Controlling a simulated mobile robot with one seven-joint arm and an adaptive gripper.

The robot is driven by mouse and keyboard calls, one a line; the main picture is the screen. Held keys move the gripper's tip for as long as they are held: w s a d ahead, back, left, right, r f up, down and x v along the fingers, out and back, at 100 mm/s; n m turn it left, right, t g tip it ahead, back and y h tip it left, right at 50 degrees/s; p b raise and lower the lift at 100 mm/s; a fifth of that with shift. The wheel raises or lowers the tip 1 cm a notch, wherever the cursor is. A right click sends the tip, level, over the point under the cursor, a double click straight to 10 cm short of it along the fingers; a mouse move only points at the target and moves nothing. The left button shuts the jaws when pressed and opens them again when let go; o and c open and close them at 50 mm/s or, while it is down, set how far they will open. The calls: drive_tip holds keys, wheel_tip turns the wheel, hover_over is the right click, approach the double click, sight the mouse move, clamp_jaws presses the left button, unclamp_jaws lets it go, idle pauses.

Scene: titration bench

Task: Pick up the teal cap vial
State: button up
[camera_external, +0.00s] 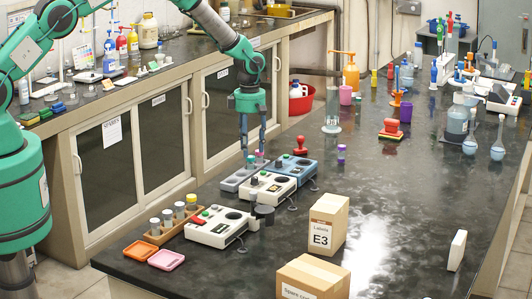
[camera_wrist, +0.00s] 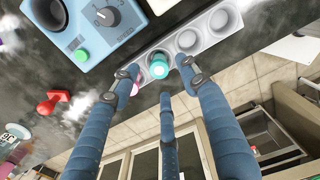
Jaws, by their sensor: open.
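The teal cap vial (camera_wrist: 160,66) stands in a light grey rack (camera_wrist: 207,30) with round wells; its teal cap also shows in the external view (camera_external: 251,159). A vial with a pink cap (camera_wrist: 136,86) stands right beside it, partly hidden by a finger. My gripper (camera_external: 253,147) points down over the rack and is open, with blue-grey fingers. In the wrist view the fingertips are spread around the teal cap. One fingertip overlaps the pink-capped vial; I cannot tell whether they touch.
A blue stirrer with a dial (camera_wrist: 88,30) sits beside the rack. A red stamp (camera_external: 300,147) stands behind.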

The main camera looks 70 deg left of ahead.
sight(251, 157)
drive_tip(key=shift+f, duration=0.15)
drive_tip(key=shift+w+f+p, duration=0.1)
drive_tip(key=shift+f+p, duration=0.4)
drive_tip(key=shift+f, duration=1.95)
drive_tip(key=shift+c, duration=0.6)
clamp_jaws()
